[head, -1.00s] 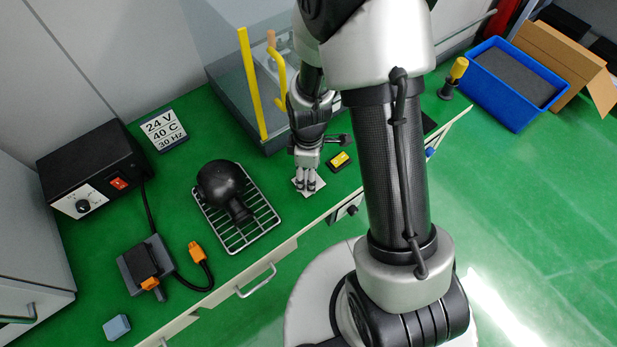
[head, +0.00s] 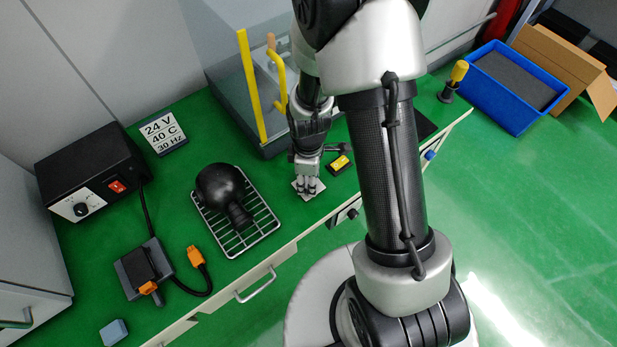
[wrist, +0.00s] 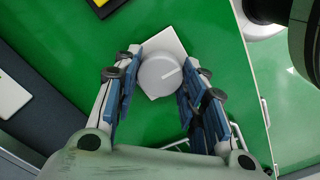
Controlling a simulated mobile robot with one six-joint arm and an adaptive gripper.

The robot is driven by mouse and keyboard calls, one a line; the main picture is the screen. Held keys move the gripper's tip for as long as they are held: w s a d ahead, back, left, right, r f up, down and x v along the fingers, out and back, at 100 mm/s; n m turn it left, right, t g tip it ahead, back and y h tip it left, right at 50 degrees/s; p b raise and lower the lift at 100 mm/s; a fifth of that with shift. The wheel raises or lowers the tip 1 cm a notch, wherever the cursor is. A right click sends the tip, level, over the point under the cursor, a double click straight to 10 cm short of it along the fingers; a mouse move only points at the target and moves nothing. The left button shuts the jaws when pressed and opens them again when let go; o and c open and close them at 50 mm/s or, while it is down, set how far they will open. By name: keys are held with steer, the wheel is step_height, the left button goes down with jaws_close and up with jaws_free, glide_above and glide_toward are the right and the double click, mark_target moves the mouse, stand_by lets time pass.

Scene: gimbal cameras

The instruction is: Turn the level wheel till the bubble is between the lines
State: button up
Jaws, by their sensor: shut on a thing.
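The level wheel (wrist: 161,74) is a round grey knob with a pale line on top, on a white square plate (wrist: 163,43) in the wrist view. My gripper (wrist: 160,80) is shut on the wheel, with blue-padded fingers on its left and right sides. In the head view my gripper (head: 308,186) points down at the plate near the bench's front edge, and its fingers hide the wheel. The small yellow-and-black level (head: 340,164) lies just right of the gripper. Its edge also shows at the top of the wrist view (wrist: 104,5). The bubble is too small to make out.
A wire rack (head: 262,220) with a black flask-like object (head: 220,188) stands left of my gripper. A clear-walled case with a yellow post (head: 252,85) stands behind. A black control box (head: 92,172) is at far left. Green bench top (head: 165,200) is bare between them.

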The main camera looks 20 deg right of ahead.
steer(key=shift+c, duration=1.4)
